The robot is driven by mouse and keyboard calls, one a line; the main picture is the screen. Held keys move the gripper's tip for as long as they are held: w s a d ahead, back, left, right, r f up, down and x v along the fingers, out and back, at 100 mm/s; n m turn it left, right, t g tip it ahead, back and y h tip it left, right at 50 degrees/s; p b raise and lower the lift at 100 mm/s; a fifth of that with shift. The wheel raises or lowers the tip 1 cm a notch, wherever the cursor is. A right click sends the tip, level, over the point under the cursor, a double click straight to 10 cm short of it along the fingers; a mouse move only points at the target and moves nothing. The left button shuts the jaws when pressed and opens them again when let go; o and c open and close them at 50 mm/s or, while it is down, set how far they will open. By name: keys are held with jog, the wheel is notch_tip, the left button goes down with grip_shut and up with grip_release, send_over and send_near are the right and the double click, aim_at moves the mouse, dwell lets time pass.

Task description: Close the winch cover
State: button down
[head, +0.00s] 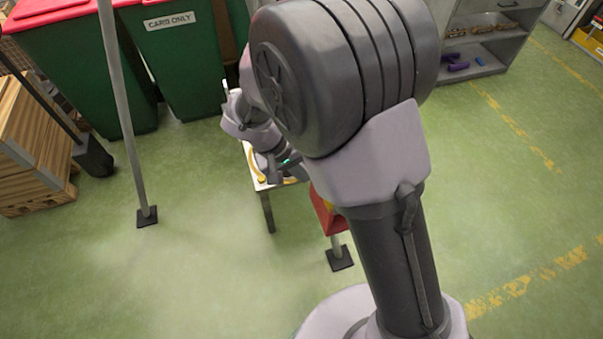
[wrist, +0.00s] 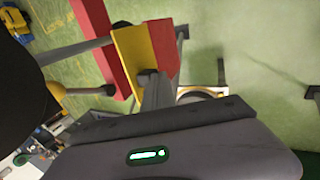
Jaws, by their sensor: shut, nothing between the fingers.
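A red and yellow piece (wrist: 131,52), likely the winch cover, shows at the upper middle of the wrist view. A red bar (wrist: 97,38) stands to its left. In the head view a red part (head: 328,217) with a little yellow is partly hidden behind my arm, above a short post. How far the cover is open I cannot tell. My gripper (wrist: 152,80) is shut and empty, its dark tips overlapping the yellow face's lower edge in the picture. Whether they touch it is unclear. In the head view my arm hides much of this spot.
A small table (head: 268,205) stands beside the red part. A thin grey pole (head: 122,110) rises from the floor at left. Green bins (head: 185,75), a wooden crate (head: 40,140) and a grey shelf (head: 485,45) stand behind. Green floor is clear at lower left and right.

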jog(key=shift+w+d+r, duration=0.2)
jog(key=shift+d, duration=0.45)
jog(key=shift+w+d+r, duration=0.15)
jog(key=shift+d, duration=0.55)
jog(key=shift+w+d+r, duration=0.2)
jog(key=shift+d, duration=0.45)
